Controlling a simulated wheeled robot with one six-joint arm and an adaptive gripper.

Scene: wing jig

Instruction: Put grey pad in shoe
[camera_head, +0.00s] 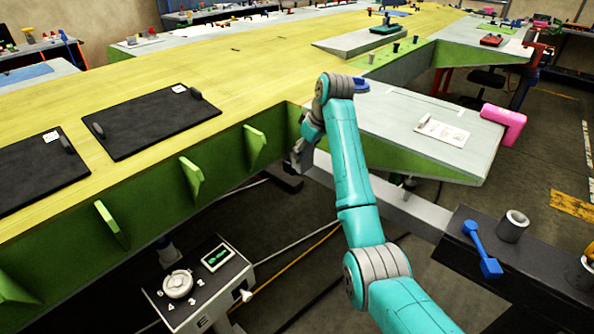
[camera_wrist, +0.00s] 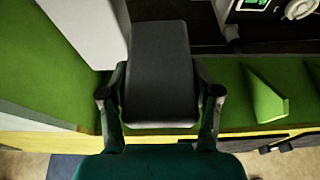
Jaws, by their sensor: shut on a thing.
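My gripper (camera_head: 303,146) is low at the inner corner of the green wing jig, beside its green side wall. In the wrist view my gripper (camera_wrist: 160,94) is shut on the grey pad (camera_wrist: 160,62), a dark grey rounded block between the two fingers. The pad's far end reaches out past the fingertips. In the head view the pad is small and mostly hidden at the gripper. A dark block (camera_head: 284,179) lies below it at the end of a pale beam; I cannot tell whether this is the shoe.
The pale beam (camera_head: 420,210) runs close below my arm and also shows in the wrist view (camera_wrist: 88,28). Green ribs (camera_head: 255,146) stick out of the jig wall. A control box (camera_head: 196,287) with a dial stands below. A dark bench (camera_head: 480,262) is at right.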

